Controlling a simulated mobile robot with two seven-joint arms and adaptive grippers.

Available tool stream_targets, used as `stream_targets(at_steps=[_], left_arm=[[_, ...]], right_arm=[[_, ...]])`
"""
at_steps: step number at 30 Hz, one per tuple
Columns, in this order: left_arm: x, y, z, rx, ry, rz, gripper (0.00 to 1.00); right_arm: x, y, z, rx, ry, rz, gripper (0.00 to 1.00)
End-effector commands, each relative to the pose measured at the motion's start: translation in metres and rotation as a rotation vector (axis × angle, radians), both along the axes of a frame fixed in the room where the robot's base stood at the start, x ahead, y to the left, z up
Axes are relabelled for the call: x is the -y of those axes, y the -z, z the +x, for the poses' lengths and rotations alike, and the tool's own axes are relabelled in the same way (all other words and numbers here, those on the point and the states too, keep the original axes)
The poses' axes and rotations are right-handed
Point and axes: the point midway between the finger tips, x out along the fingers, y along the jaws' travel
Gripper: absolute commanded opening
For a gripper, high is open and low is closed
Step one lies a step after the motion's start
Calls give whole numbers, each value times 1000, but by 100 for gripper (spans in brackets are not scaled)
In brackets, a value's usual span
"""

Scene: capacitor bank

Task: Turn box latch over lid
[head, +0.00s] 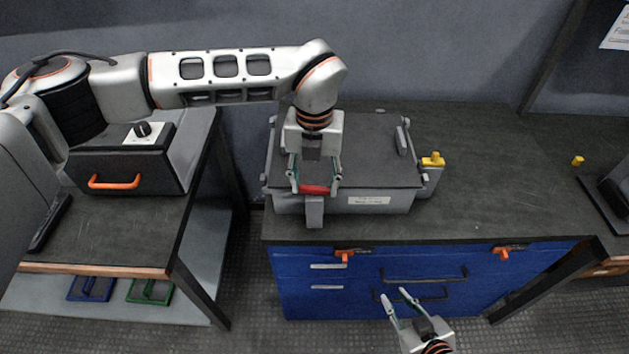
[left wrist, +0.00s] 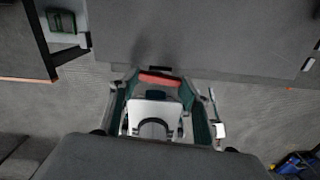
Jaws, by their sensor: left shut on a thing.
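The grey box (head: 285,204) stands on the dark bench with its dark flat lid (head: 370,150) lying closed on top. My left gripper (head: 314,188) is at the front left edge of the box, pointing down, and is shut on the box latch. The latch has a red bar (head: 315,190) between the fingers and a light grey part (head: 314,212) at the box's front. The red bar also shows between the fingers in the left wrist view (left wrist: 160,79). The fingers hide part of the latch. My right gripper (head: 395,295) is open and empty before the blue drawers.
A yellow-topped grey piece (head: 432,160) stands at the box's right side. A drawer unit with an orange handle (head: 114,182) stands on the left bench.

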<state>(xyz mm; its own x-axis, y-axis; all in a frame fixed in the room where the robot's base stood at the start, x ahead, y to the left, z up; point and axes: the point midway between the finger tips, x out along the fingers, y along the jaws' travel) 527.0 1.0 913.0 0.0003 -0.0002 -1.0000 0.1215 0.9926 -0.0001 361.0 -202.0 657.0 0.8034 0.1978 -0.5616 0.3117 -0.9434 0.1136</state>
Motion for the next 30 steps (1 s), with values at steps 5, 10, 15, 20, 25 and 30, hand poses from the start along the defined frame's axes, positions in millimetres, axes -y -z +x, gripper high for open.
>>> stream_targets(at_steps=[5, 10, 15, 20, 25, 30], left_arm=[[0, 0, 0, 1, 131, 2, 26], [0, 0, 0, 0, 288, 2, 26], [0, 0, 0, 1, 451, 2, 26], [0, 0, 0, 0, 603, 1, 26], [0, 0, 0, 0, 765, 1, 26], [0, 0, 0, 0, 926, 2, 26]], right_arm=[[0, 3, -1, -1, 0, 0, 25], [0, 6, -1, -3, 0, 0, 25], [0, 7, -1, -4, 0, -1, 25], [0, 9, -2, -4, 0, 0, 25], [0, 9, -2, -5, 0, 0, 25], [0, 10, -2, -5, 0, 0, 25]])
